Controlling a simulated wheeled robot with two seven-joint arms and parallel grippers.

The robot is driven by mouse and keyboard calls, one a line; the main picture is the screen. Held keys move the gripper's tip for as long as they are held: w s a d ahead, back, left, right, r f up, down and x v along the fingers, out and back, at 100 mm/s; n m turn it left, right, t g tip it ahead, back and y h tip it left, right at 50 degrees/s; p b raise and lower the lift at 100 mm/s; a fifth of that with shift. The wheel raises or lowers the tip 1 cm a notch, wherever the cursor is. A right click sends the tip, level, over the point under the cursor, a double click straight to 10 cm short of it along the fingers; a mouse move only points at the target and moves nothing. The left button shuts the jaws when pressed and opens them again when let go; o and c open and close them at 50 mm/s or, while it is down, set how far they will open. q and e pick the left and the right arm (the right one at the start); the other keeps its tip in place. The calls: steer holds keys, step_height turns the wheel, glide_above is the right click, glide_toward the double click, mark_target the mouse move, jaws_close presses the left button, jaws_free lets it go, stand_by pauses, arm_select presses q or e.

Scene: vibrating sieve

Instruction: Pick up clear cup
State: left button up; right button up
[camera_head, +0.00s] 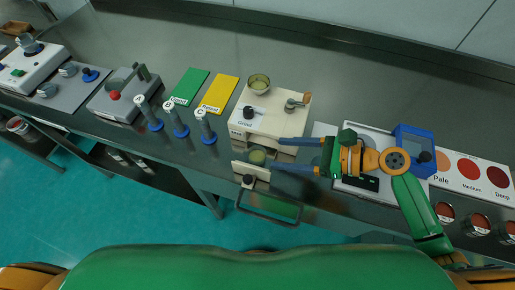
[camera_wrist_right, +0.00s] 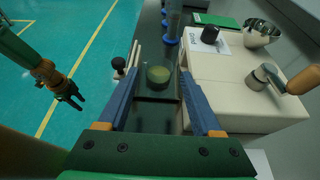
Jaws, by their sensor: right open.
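The clear cup (camera_head: 257,156), with something olive-green inside, stands upright in the recess at the front of the cream sieve machine. In the right wrist view the cup (camera_wrist_right: 158,76) sits ahead, between the two blue fingers. My right gripper (camera_head: 276,153) is open and empty, coming from the right; its fingertips lie just short of the cup. In the right wrist view my left gripper (camera_wrist_right: 70,95) hangs at the left, away from the bench, too small to tell its opening.
The cream machine (camera_head: 244,120) carries a black knob, a bowl (camera_head: 259,84) and a metal part with an orange handle. Several clear tubes (camera_head: 176,119) stand left of it. A blue box (camera_head: 413,141) is behind my right wrist. Green (camera_head: 189,86) and yellow (camera_head: 219,94) cards lie at the back.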

mark_target(249, 153)
steer(key=x, duration=0.3)
steer(key=f+x, duration=0.1)
steer(key=x, duration=0.3)
steer(key=shift+w+f, duration=0.1)
steer(key=shift+f, duration=0.05)
steer(key=shift+a+f, duration=0.2)
steer(key=shift+a, duration=0.15)
steer(key=c, duration=1)
